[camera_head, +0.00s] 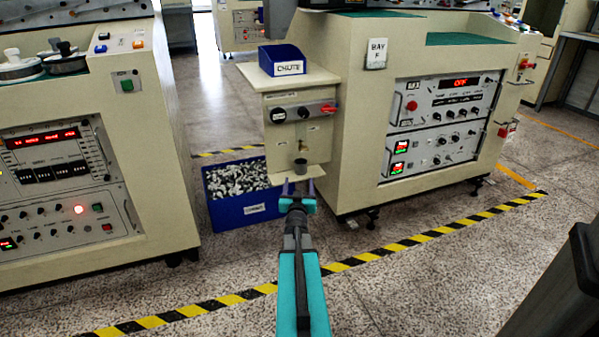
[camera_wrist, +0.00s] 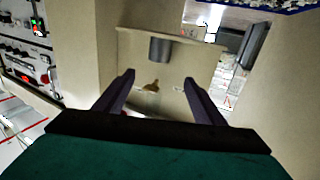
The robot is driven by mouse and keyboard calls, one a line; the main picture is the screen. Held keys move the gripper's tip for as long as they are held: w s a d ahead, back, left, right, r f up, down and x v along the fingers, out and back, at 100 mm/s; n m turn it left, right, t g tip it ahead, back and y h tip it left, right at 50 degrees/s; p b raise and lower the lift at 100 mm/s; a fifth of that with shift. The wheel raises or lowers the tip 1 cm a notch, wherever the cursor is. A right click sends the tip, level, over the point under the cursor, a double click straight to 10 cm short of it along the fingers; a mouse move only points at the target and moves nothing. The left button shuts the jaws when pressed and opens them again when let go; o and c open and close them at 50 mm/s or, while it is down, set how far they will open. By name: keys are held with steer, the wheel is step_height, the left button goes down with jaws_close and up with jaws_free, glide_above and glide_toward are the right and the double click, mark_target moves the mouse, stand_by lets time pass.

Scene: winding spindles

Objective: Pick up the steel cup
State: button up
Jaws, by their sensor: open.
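The steel cup (camera_head: 300,166) is a small dark grey cylinder standing on the small ledge at the bottom of the cream chute panel. In the wrist view, which shows the scene upside down, the cup (camera_wrist: 159,49) lies beyond the fingertips and roughly between their lines. My gripper (camera_head: 298,188) is just in front of and a little below the cup in the head view. Its two dark fingers (camera_wrist: 158,79) are spread apart with nothing between them. They do not appear to touch the cup.
A small brass fitting (camera_wrist: 150,87) sits on the panel near the cup. Black knobs and a red handle (camera_head: 328,107) are higher up. A blue bin (camera_head: 240,211) of metal parts stands on the floor at left. The cream cabinet (camera_head: 355,150) is close on the right.

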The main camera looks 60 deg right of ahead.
steer(key=shift+w+d, duration=0.1)
steer(key=b, duration=0.2)
glide_toward(301, 166)
steer(key=shift+w+r+x, duration=0.1)
steer(key=shift+x, duration=1.05)
steer(key=shift+w+r+x, duration=0.1)
steer(key=shift+r+x, duration=0.05)
steer(key=shift+x, duration=1.05)
steer(key=shift+f+b+x, duration=0.25)
steer(key=shift+b+x, duration=0.85)
steer(key=shift+x, duration=0.15)
steer(key=shift+b+x, duration=0.5)
steer(key=shift+x, duration=0.65)
steer(key=shift+d+r, duration=0.1)
steer(key=shift+r, duration=0.05)
